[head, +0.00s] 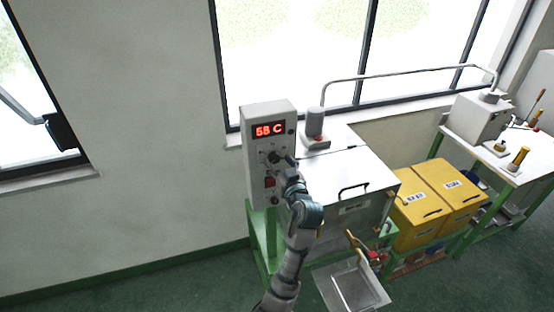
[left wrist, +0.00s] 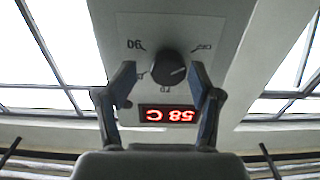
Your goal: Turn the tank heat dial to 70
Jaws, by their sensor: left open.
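The control box (head: 268,125) stands upright on a green stand by the wall, with a red display (head: 268,130) that appears to read 58 C. The black heat dial (head: 273,157) sits below the display. In the left wrist view the picture is upside down; the dial (left wrist: 168,68) shows with scale marks around it and the display (left wrist: 167,115) nearby. My left gripper (left wrist: 163,78) is open, with one finger on each side of the dial and apparent gaps. In the head view my left gripper (head: 288,170) is at the box face, partly covering it. My right gripper is not in view.
A grey tank (head: 350,170) with a handled lid stands right of the box. A red switch (head: 269,182) lies below the dial. Yellow bins (head: 418,212), a metal tray (head: 352,286) and a side table (head: 500,150) are further right. Floor at left is clear.

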